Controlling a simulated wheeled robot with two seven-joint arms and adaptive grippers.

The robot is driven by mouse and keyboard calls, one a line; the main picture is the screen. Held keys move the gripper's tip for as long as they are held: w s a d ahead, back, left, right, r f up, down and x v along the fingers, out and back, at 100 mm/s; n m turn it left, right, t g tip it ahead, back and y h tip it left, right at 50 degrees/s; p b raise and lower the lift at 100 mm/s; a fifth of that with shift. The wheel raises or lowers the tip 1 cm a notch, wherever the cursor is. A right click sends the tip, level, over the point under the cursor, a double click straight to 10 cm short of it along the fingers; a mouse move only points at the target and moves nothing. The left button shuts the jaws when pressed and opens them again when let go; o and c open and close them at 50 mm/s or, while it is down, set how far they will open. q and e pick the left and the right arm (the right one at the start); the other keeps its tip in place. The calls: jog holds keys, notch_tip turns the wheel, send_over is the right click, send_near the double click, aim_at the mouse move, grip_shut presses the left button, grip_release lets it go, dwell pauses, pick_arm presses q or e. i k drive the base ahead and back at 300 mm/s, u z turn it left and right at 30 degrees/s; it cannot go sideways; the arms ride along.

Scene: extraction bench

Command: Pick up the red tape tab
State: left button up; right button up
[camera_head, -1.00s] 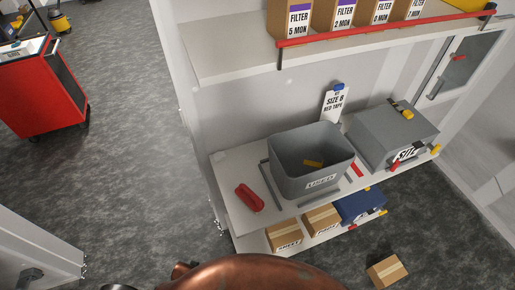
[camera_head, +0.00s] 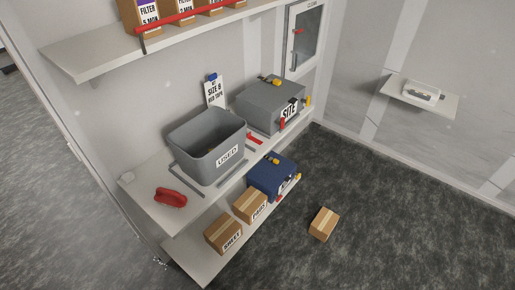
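Several small red pieces could be the red tape tab, and I cannot tell which one it is. One red tab (camera_head: 282,124) is at the front of the grey SITE case (camera_head: 262,102). A red strip (camera_head: 254,139) lies on the bench shelf between the USED bin and that case. Another small red piece (camera_head: 279,198) is at the lower front of the blue case (camera_head: 268,172). A larger red object (camera_head: 171,197) lies at the shelf's left end. Neither gripper is in view.
The grey USED bin (camera_head: 182,160) stands mid-shelf. Two cardboard boxes (camera_head: 222,233) (camera_head: 250,206) sit on the lower shelf beside the blue case. Another box (camera_head: 323,224) is on the floor. An upper shelf (camera_head: 95,68) overhangs the left. The floor at right is clear.

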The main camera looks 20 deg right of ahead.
aim_at(251, 137)
jog(key=z, duration=0.5)
jog(key=i, duration=0.35)
jog(key=z, duration=0.45)
